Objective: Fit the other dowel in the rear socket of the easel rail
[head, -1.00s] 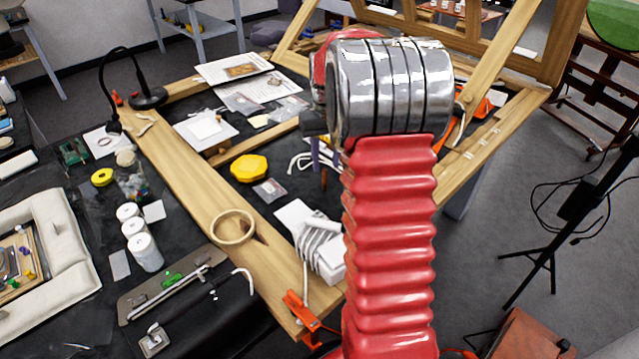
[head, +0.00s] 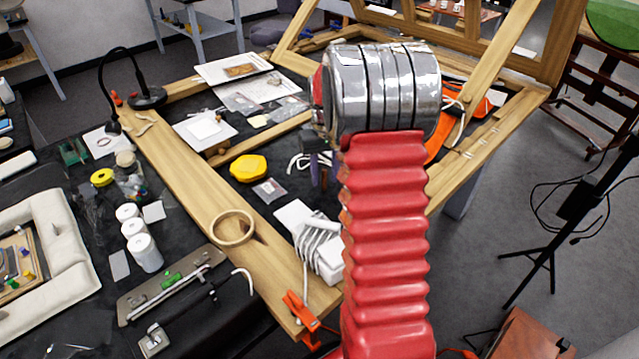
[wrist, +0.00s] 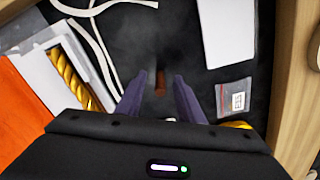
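My gripper (wrist: 159,92) points down in the wrist view, with its two dark purple fingers apart. A small reddish-brown piece (wrist: 160,82) shows between the fingertips, with dark gaps on both sides. It may be a dowel, but I cannot tell how it stands. In the head view my gripper (head: 319,170) is mostly hidden behind my red arm, over the dark cloth inside the wooden frame. A wide wooden rail (head: 186,180) runs along the left of this frame; it also shows at the right of the wrist view (wrist: 294,90). I cannot make out any socket or a second dowel.
A wooden ring (head: 233,228) rests on the rail. An orange clamp (head: 301,312) grips its near end. White cards (head: 205,130) lie farther back.

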